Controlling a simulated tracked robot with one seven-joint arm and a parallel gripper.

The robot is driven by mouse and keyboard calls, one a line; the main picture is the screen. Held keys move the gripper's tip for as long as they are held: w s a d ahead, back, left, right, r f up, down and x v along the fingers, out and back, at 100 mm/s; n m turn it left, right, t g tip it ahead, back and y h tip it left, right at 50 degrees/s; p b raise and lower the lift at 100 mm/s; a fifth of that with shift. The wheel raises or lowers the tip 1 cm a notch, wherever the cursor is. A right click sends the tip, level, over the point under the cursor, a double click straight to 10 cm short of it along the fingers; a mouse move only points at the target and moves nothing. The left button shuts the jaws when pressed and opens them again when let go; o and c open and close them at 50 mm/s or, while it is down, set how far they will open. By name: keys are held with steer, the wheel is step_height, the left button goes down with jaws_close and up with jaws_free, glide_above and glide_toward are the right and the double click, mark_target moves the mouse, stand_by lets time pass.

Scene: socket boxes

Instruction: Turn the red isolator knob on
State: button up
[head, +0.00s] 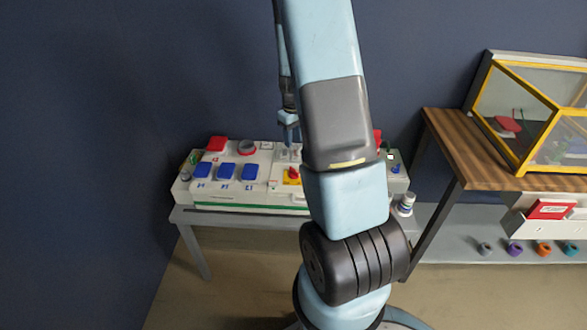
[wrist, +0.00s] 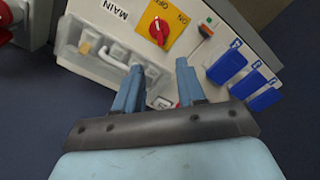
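The red isolator knob (wrist: 159,31) sits on a yellow plate (wrist: 178,38) on the light-coloured panel. The plate carries printed ON and OFF lettering. The knob's handle appears to run toward and away from my gripper in the wrist view; I cannot tell surely which label it points at. In the head view my gripper (head: 289,135) hangs above and behind the knob.
Several blue socket covers (wrist: 226,66) line the panel beside the yellow plate. In the head view a wooden bench (head: 455,150) with a yellow-framed case (head: 530,125) stands at right. My arm hides the box's right part.

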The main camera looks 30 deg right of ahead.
mark_target(293, 169)
step_height(293, 169, down, 14)
steer(key=shift+f, duration=0.1)
stand_by(0.5)
jaws_close()
stand_by(0.4)
